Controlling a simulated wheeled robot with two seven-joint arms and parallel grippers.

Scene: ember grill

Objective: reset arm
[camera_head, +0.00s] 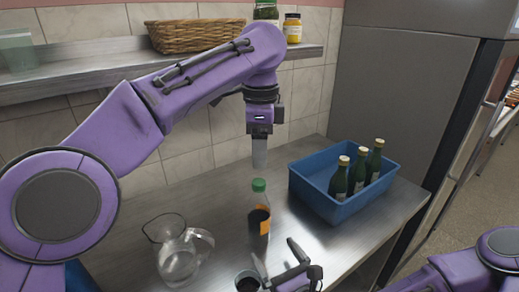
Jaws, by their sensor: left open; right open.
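My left gripper (260,152) hangs pointing down above the counter, over a clear bottle with a green cap, dark contents and an orange label (259,212). A gap shows between the fingertips and the cap, and nothing is seen held. My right gripper (276,262) is low in the picture, its fingers apart. It is close to a small cup with dark contents (247,281), partly cut off by the bottom edge. I cannot tell whether it touches the cup.
A glass pitcher (183,262) stands on the metal counter (215,205) at the left. A blue crate (343,210) with green bottles (338,180) stands at the right. A shelf (95,72) above bears a wicker basket (193,36) and jars (292,28). A grey fridge (405,95) stands behind.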

